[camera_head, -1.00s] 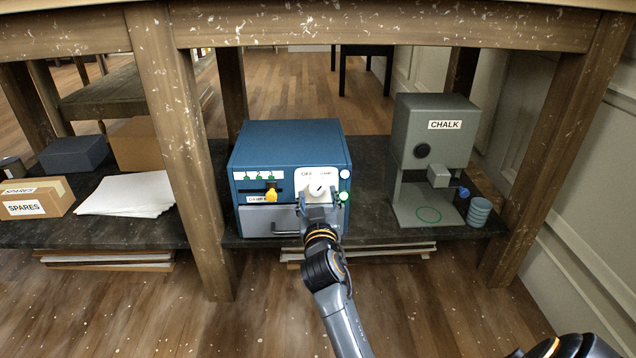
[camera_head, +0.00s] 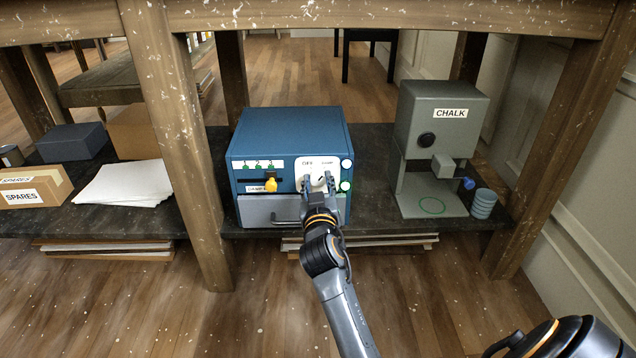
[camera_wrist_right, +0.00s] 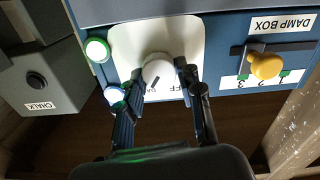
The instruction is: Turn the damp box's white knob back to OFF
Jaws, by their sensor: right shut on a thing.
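The blue damp box (camera_head: 285,132) stands on the low shelf. Its white plate carries OFF at upper left and another label at upper right, too small to read. The white knob (camera_head: 319,183) is on this plate and also shows in the wrist view (camera_wrist_right: 158,71). Its dark mark appears to lean away from OFF, toward the other label, in the wrist view. My right gripper (camera_head: 317,187) has one finger on each side of the knob and is shut on it; its fingers hide part of the rim (camera_wrist_right: 160,78). My left gripper is not in view.
A yellow knob (camera_head: 270,185) in a slot sits left of the plate, above a grey drawer (camera_head: 268,211) with a handle. The grey CHALK machine (camera_head: 440,120) stands right. Table legs (camera_head: 180,150) flank the shelf.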

